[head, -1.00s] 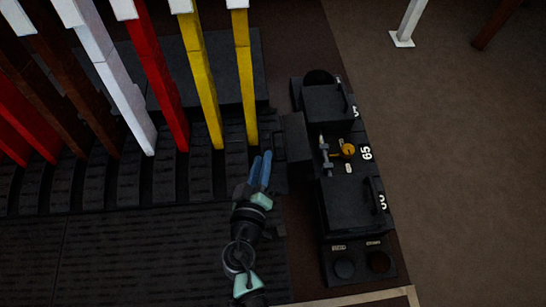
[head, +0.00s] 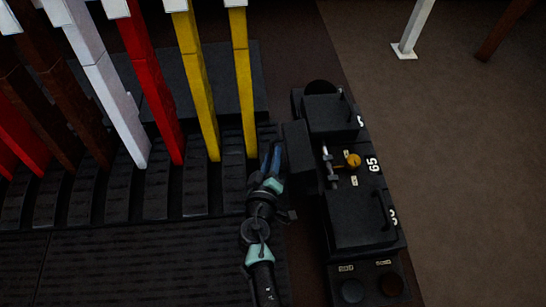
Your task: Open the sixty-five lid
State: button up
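The sixty-five lid (head: 299,150) is swung up and over to the left of its compartment. The compartment beside the white number 65 (head: 373,164) is uncovered and shows metal fittings and an orange round part (head: 353,160). My gripper (head: 271,150) is close to the left of the lid, near its outer side. Its two blue fingers show a narrow dark gap between them, so it looks open. The lid's handle is hard to make out there, and I cannot tell whether the fingers touch the lid.
Another closed lid (head: 357,213) with a handle is below, and one more closed box (head: 331,114) is above. Two round buttons (head: 352,291) are at the lower end. A yellow lever (head: 245,85) and other coloured levers stand at left.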

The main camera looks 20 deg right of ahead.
jog(key=shift+w+d+f, duration=0.15)
jog(key=shift+w+d, duration=0.15)
jog(key=shift+w, duration=0.15)
grip_shut()
dwell(1.2)
